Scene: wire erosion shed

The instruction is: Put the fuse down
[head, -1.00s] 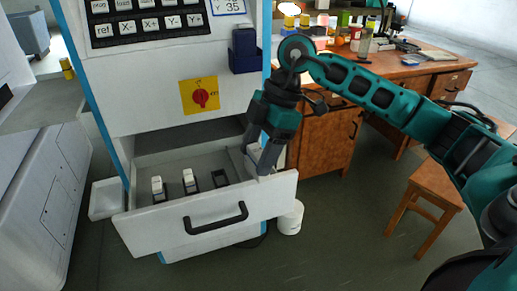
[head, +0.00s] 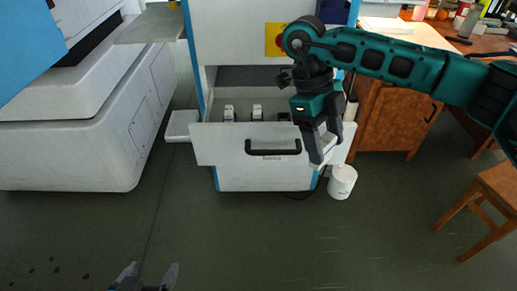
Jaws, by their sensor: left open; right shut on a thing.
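My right gripper (head: 325,151) is shut on a white fuse (head: 327,146), largely covered by the fingers. It holds the fuse in front of the right end of the open drawer's front panel (head: 222,149). Inside the drawer, two white fuses (head: 229,113) (head: 257,112) stand upright, with a dark slot (head: 284,116) to their right, partly hidden by my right gripper. My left gripper (head: 150,271) is open and empty, low at the bottom edge of the view over the floor.
A white bucket (head: 342,182) stands on the floor right of the cabinet. A white tray (head: 181,126) sits at the cabinet's left side. A wooden desk (head: 388,117) and a stool (head: 490,207) are at right.

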